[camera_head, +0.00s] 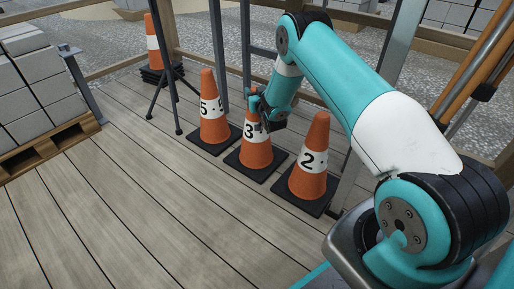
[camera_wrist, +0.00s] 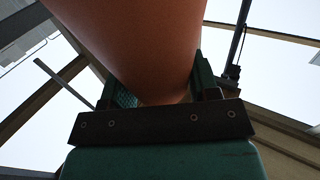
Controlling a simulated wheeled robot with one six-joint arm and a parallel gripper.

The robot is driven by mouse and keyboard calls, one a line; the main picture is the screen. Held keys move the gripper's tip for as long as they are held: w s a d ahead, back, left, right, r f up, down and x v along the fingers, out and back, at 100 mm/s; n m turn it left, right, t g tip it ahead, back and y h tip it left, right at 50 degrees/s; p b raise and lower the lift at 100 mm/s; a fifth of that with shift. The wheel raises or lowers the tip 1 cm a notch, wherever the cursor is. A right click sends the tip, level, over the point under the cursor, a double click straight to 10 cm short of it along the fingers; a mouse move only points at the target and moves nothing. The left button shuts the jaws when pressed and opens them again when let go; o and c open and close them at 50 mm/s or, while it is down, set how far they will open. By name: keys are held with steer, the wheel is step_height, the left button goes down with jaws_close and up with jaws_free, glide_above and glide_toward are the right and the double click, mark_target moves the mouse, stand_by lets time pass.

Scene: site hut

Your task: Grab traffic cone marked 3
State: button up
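The orange cone marked 3 (camera_head: 256,152) stands upright on its black base, in the middle of a row of three numbered cones. My gripper (camera_head: 262,112) is at its upper part, partly covering the top and the white band. In the wrist view, a smooth orange cone surface (camera_wrist: 140,40) fills the space between the two green fingers of my gripper (camera_wrist: 163,88). One finger is on each side, very close to the cone. Whether both fingers press on it cannot be told. The cone's tip is mostly hidden in the head view.
Cone 5 (camera_head: 213,118) stands close on the left and cone 2 (camera_head: 308,168) close on the right. A black tripod (camera_head: 176,105) and another cone (camera_head: 152,42) on a dark stack are behind. Blocks on a pallet (camera_head: 48,146) are at left. The front plank floor is clear.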

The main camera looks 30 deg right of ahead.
steer(key=shift+a, duration=0.1)
jaws_close()
steer(key=shift+r, duration=0.15)
steer(key=shift+r, duration=0.1)
